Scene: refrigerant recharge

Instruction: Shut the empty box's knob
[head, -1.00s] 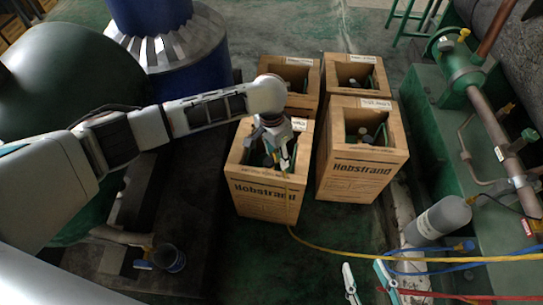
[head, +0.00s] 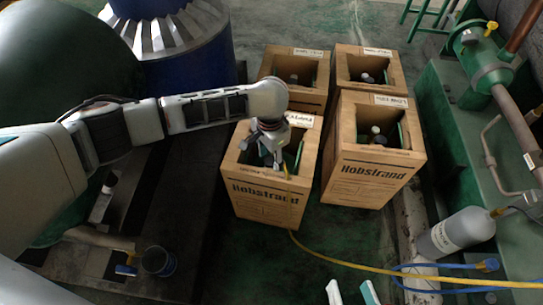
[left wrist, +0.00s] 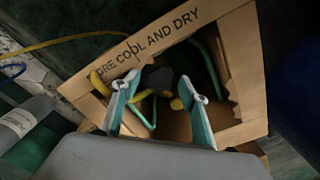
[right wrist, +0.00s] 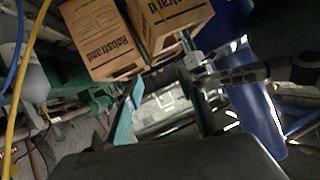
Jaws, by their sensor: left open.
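The front-left cardboard box (head: 265,203) has a small card (head: 300,119) on its rim, too small to read for certain. My left gripper (head: 270,158) reaches down into its opening. In the left wrist view, the open fingers (left wrist: 159,84) straddle a dark round fitting (left wrist: 159,77) with yellow parts beside it. A yellow knob-like piece (left wrist: 177,103) sits between the fingers, apparently not gripped. My right gripper (head: 351,292) is open and empty at the bottom of the head view.
Three similar boxes stand near: front right (head: 370,178), back right (head: 366,72) and back left (head: 292,72). A yellow hose (head: 340,263) runs from the front-left box to the right. A grey cylinder (head: 460,232) and blue hose (head: 440,289) lie at right.

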